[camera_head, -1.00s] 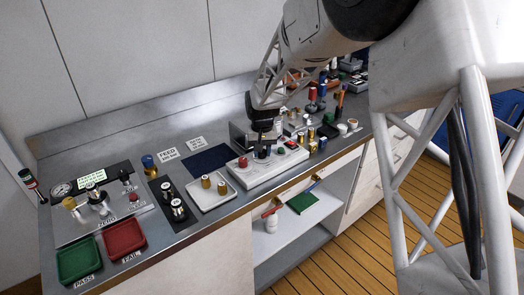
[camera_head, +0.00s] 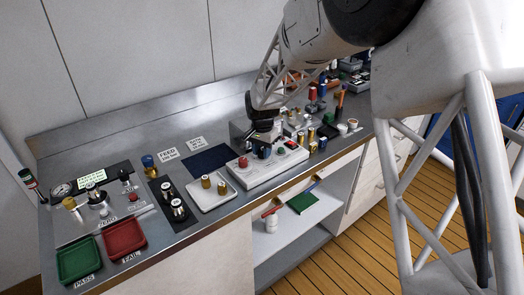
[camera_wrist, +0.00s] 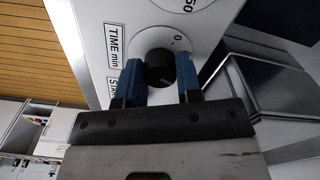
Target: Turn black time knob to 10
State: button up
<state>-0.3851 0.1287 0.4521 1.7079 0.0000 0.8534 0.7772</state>
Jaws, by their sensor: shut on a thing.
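The black time knob (camera_wrist: 159,68) shows in the wrist view on a white panel, beside a label reading "TIME min" and a dial with a 0 mark. My gripper (camera_wrist: 159,82) has its two blue fingertips on either side of the knob, shut on it. Most dial numbers and the knob's pointer are hidden or unclear.
A white tray (camera_head: 205,204) with brass cylinders lies left of the panel unit. Green (camera_head: 78,262) and red (camera_head: 124,240) trays are at the far left. Several small bottles and tools stand to the right. A dark mat (camera_head: 208,160) lies behind the white tray.

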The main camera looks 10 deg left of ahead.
aim_at(262, 151)
jog(key=shift+r, duration=0.1)
jog(key=o, duration=0.9)
jog(key=shift+o, duration=0.2)
jog(key=shift+r, duration=3.85)
